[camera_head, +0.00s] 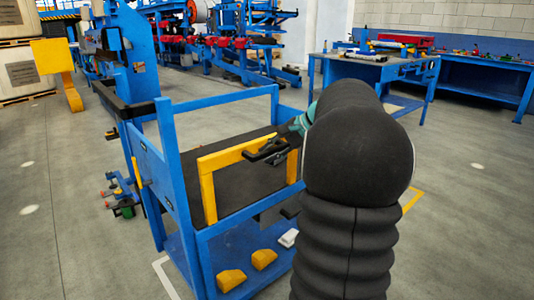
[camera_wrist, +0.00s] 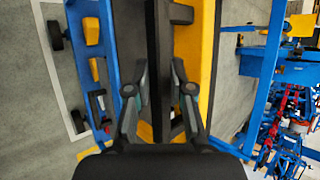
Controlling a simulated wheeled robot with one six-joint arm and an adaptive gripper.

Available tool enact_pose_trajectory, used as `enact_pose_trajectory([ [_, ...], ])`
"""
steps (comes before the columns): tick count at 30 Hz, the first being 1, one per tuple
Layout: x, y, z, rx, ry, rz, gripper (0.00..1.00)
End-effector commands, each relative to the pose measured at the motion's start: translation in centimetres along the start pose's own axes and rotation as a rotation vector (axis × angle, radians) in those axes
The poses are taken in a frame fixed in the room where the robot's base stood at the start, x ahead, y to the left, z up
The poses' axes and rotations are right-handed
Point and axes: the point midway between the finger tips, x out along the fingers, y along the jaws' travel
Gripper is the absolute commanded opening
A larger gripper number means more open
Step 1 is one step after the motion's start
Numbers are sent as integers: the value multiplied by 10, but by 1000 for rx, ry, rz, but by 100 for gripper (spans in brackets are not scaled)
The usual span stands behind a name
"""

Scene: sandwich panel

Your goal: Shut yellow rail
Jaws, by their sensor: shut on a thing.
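The yellow rail (camera_head: 222,160) is an angular frame standing at the blue cart, along the dark panel. In the wrist view it is a wide yellow strip (camera_wrist: 195,45) right of my fingers. A black handle-like part (camera_head: 268,152) shows at its upper bar. My gripper (camera_wrist: 160,75) is shut on a dark bar (camera_wrist: 158,35) that runs lengthwise beside the yellow strip. I cannot tell how this bar joins the rail.
The blue cart (camera_head: 218,102) has upright posts and a lower shelf with two yellow blocks (camera_head: 231,279) and a small white piece (camera_head: 288,238). A yellow stand (camera_head: 55,60) is at the left. Blue workbenches (camera_head: 375,68) stand behind.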

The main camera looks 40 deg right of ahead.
Motion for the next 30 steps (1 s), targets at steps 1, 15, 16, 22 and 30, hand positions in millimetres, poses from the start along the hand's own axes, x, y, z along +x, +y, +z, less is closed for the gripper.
enact_pose_trajectory([
  [1,0,-4,0,-2,2,-7,0],
  [15,0,-4,0,-2,3,-8,27],
  [16,0,-3,0,-2,3,-8,27],
  [22,-5,-2,-1,-1,4,-8,27],
  [30,-48,-2,-2,0,9,-9,27],
])
